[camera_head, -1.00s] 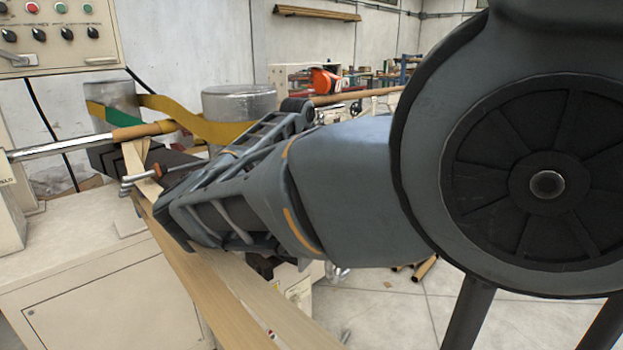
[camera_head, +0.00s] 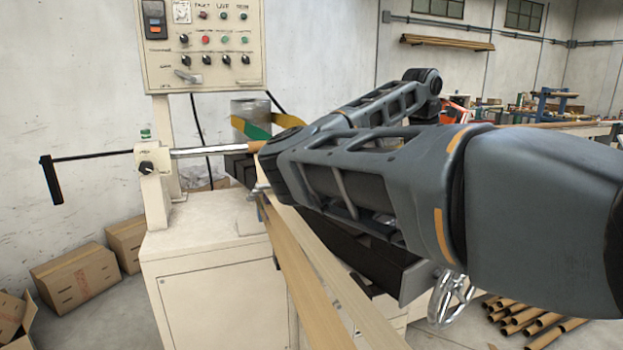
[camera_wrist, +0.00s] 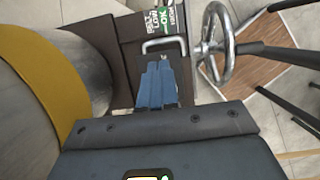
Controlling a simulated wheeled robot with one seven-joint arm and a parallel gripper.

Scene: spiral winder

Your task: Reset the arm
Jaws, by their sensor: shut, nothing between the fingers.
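My arm fills the middle and right of the head view, and my gripper cannot be made out there. In the wrist view the blue fingers of my gripper (camera_wrist: 158,80) are together with nothing between them. They point toward a dark housing (camera_wrist: 112,38) with a silver handle (camera_wrist: 164,44) and a belt label (camera_wrist: 165,20). Whether they touch it cannot be told. A metal drum with a yellow belt (camera_wrist: 45,85) is close on the left.
A metal handwheel (camera_wrist: 217,45) is close right of the fingers. In the head view, the winder cabinet (camera_head: 215,300), control panel (camera_head: 205,45) and crank handle (camera_head: 52,180) are left. Cardboard boxes (camera_head: 75,275) and brown tubes (camera_head: 525,318) lie on the floor.

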